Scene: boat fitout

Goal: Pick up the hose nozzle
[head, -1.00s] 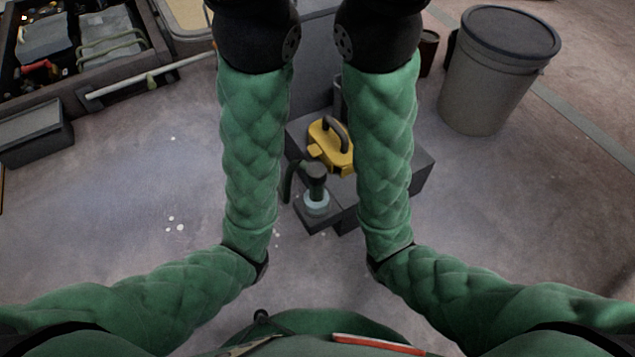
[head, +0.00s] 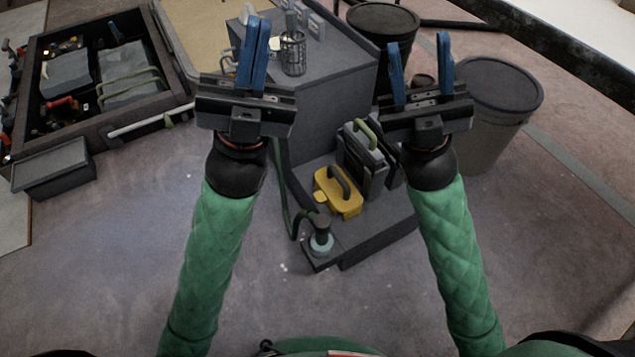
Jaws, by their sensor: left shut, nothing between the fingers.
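What looks like the hose nozzle (head: 322,228) stands upright at the front left corner of a low dark step in the head view. It is a dark cylinder with a pale blue ring at its foot. A green hose (head: 281,190) hangs beside the cabinet and curves down to it. My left gripper (head: 253,50) is shut and empty, up and to the left of the nozzle in the picture. My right gripper (head: 420,66) is open, its blue fingers well apart with nothing held, up and to the right. Both are clear of the nozzle.
A yellow case (head: 337,193) and a grey case with a green handle (head: 362,160) sit on the step (head: 375,238), behind the nozzle. A grey cabinet (head: 325,105) carries a wire cup (head: 293,55). Bins (head: 495,110) stand right, an open crate (head: 110,130) left.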

